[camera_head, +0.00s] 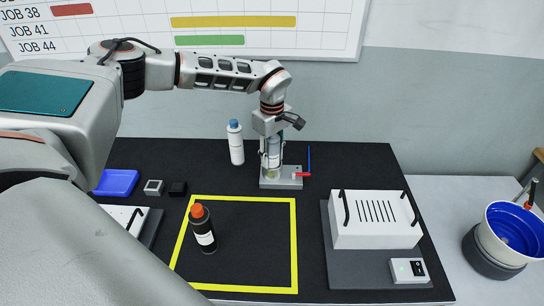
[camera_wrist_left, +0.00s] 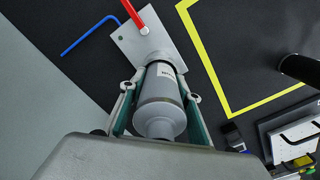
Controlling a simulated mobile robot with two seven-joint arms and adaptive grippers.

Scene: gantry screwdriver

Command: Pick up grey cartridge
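The grey cartridge (camera_head: 273,152) stands upright at a metal fixture with a red handle (camera_head: 283,180), near the back of the black table mat. It also shows in the left wrist view (camera_wrist_left: 160,100), with its label toward the fixture plate. My left gripper (camera_head: 272,162) points down from above with one finger on each side of the cartridge. In the wrist view both fingers lie close along its sides; I cannot tell whether they press on it. The cartridge's lower end is partly hidden by the fingers. My right gripper is not in view.
A white bottle with a blue cap (camera_head: 236,143) stands just left of the fixture. A blue hex key (camera_head: 309,158) is on its right. A black bottle with an orange cap (camera_head: 202,230) stands inside the yellow square (camera_head: 294,250). A white box (camera_head: 374,220) is at right.

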